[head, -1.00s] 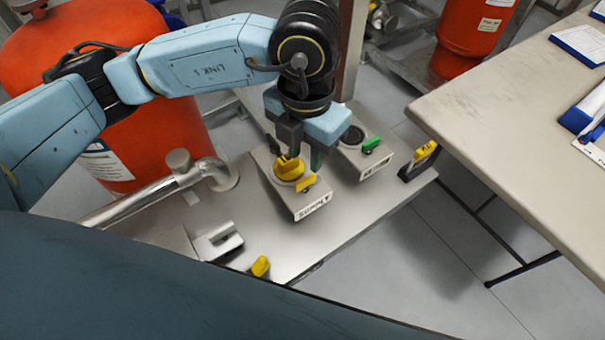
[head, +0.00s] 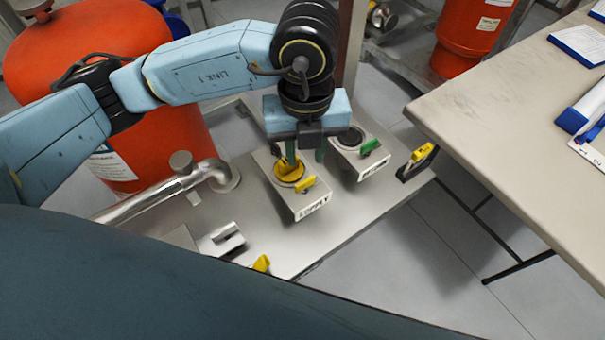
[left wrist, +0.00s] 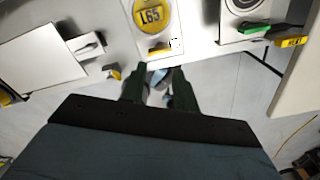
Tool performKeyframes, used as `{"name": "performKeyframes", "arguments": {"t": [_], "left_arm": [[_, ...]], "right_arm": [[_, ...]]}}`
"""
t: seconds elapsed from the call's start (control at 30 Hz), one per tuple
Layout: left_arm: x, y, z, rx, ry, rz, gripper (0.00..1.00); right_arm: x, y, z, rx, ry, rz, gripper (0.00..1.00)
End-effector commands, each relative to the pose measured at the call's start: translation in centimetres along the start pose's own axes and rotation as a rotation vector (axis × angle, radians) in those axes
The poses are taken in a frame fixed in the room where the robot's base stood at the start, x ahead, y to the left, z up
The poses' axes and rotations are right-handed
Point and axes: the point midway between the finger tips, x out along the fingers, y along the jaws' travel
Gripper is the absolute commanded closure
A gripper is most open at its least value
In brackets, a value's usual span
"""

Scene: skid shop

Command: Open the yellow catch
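A small yellow catch (head: 305,184) sits on the front edge of a grey box (head: 311,204) labelled SUPPLY. It also shows in the left wrist view (left wrist: 161,48), just beyond my fingertips. Behind it on the box is a round yellow disc with an upright handle (head: 289,170), marked L65 in the left wrist view (left wrist: 152,16). My left gripper (head: 299,157) hangs over the back of the box, its fingers apart. In the left wrist view its fingers (left wrist: 157,72) are spread with no held object evident. My right gripper is not in view.
A second grey box with a green catch (head: 370,146) stands to the right. Other yellow pieces are at the plate's right corner (head: 420,155) and front edge (head: 261,263). A metal pipe (head: 150,193) runs left. A table (head: 490,85) stands at right.

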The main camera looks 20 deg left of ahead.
Motion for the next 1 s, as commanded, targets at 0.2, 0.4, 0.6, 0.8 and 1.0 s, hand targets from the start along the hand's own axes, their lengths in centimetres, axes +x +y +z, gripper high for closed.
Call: {"name": "performKeyframes", "arguments": {"t": [0.2,0.4,0.6,0.8,1.0], "left_arm": [[-0.2,0.0,0.0,-0.119,0.0,0.0,0.7],[-0.1,0.0,0.0,-0.119,0.0,0.0,0.7],[-0.8,0.0,-0.1,-0.289,0.002,0.001,0.7],[-1.1,0.0,0.0,-0.466,0.001,0.001,0.7],[-0.9,0.0,0.0,-0.478,0.0,0.001,0.7]], "right_arm": [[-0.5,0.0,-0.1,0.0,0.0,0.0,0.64],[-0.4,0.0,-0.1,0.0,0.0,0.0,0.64],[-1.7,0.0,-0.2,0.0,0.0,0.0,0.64],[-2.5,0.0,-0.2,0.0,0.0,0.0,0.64],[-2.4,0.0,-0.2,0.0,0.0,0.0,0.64]]}}
